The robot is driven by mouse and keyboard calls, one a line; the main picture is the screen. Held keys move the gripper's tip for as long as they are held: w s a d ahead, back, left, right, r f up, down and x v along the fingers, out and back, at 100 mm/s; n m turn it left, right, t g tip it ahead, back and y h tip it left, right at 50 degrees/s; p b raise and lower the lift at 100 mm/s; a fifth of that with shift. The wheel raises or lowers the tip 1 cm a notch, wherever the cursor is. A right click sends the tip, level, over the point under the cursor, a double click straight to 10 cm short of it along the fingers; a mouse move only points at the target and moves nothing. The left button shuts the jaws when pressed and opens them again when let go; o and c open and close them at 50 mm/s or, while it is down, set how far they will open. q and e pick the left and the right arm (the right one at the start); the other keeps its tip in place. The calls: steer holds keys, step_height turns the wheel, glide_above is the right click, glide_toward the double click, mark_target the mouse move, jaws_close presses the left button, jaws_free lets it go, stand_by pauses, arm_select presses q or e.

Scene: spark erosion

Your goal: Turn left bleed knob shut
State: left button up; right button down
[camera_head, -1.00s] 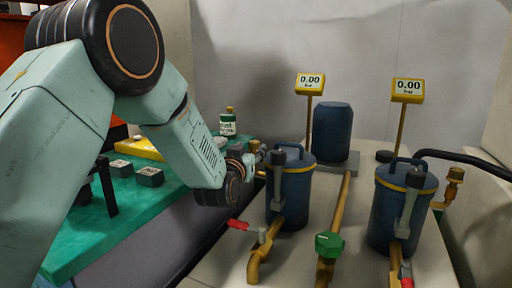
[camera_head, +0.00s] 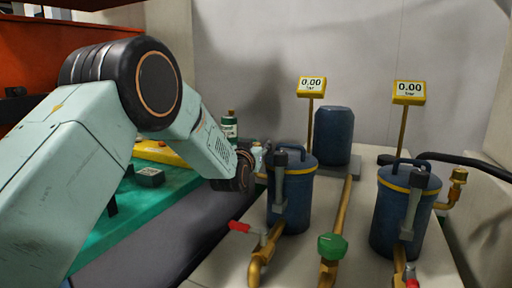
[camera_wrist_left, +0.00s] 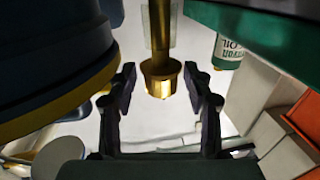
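The left bleed knob is a ribbed brass knob (camera_wrist_left: 160,80) on a brass stem in the left wrist view. My left gripper (camera_wrist_left: 159,72) is open, with one dark finger on each side of the knob. Gaps show between the fingers and the knob, and I see no contact. In the head view my left gripper (camera_head: 257,160) is small and partly hidden beside the left blue canister (camera_head: 291,200), and the left knob cannot be made out there. My right gripper is not in view.
The right canister (camera_head: 402,220) has a brass bleed knob (camera_head: 459,175) on its right side. A red-handled valve (camera_head: 240,227) and a green valve knob (camera_head: 332,246) sit on the front pipes. Both gauges (camera_head: 311,87) read 0.00. A green bottle (camera_head: 229,126) stands behind my left arm.

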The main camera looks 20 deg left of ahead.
arm_select(q)
steer(key=shift+c, duration=0.7)
steer(key=shift+a+f, duration=0.1)
steer(key=c, duration=0.3)
jaws_close()
steer(key=shift+w+m+h, duration=0.1)
steer(key=shift+m+h, duration=0.3)
steer(key=shift+h, duration=0.2)
steer(key=shift+m+h+p, duration=0.3)
steer(key=shift+m+h, duration=0.1)
steer(key=shift+h, duration=0.3)
steer(key=shift+m+h+p, duration=0.45)
steer(key=shift+m+h, duration=0.15)
steer(key=shift+h, duration=0.5)
